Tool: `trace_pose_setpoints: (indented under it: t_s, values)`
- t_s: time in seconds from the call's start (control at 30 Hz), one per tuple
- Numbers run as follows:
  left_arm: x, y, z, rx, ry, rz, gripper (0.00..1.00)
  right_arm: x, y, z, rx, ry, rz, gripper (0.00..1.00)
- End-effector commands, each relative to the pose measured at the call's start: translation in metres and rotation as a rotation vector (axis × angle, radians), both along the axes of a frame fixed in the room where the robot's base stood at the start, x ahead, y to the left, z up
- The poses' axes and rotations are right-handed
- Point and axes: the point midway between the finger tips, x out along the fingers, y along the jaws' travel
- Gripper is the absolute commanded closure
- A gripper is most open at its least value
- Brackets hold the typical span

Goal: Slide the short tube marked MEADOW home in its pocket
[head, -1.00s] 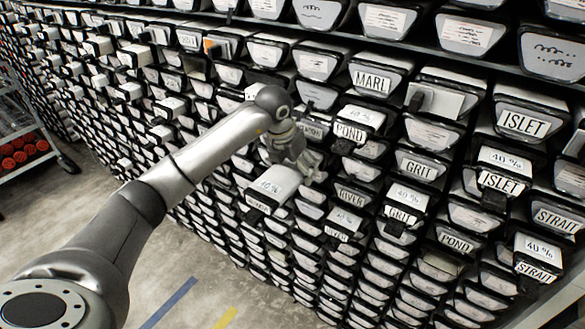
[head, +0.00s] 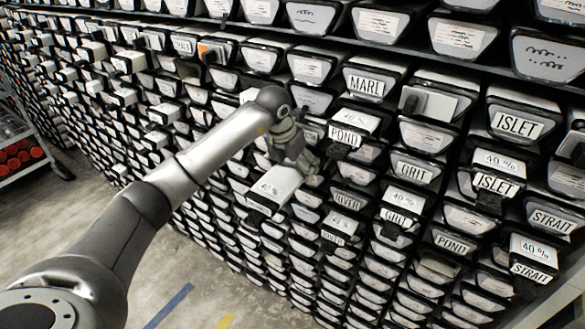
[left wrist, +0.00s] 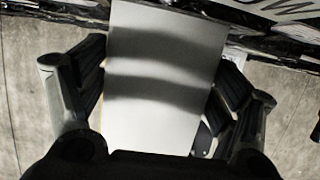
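The short white tube (head: 278,184) juts out of the rack in the head view, with a "40 %" label on its top. Its small dark-rimmed front is too small to read surely. My left gripper (head: 304,164) is at the tube's upper right side. In the left wrist view the tube's pale top (left wrist: 160,80) lies between the two finger pads of my left gripper (left wrist: 160,95). The pads sit against its two long edges, so the gripper looks shut on it. The pocket behind the tube is hidden. My right gripper is not in view.
Rows of labelled tube ends fill the rack around the tube. Other short tubes stick out nearby, such as POND (head: 346,137), GRIT (head: 398,216) and ISLET (head: 495,184). A shelf cart (head: 25,150) stands at the far left. The floor (head: 125,240) below is clear.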

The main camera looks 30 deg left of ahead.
Motion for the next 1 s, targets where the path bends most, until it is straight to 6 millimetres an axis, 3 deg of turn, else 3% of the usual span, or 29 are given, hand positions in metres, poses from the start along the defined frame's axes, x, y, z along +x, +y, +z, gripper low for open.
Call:
trace_pose_setpoints:
  t_s: [0.1,0.4,0.53,1.0]
  values:
    - [0.000,0.000,0.000,0.000,0.000,0.000,0.00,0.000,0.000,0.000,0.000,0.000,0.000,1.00]
    - [-0.002,0.000,-0.005,0.003,0.011,0.001,0.00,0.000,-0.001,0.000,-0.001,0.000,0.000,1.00]
    - [-0.003,0.001,0.003,0.003,0.008,0.000,0.00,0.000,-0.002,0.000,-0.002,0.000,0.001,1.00]
    - [-0.032,0.004,0.089,0.002,0.001,0.000,0.00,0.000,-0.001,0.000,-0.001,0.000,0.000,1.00]
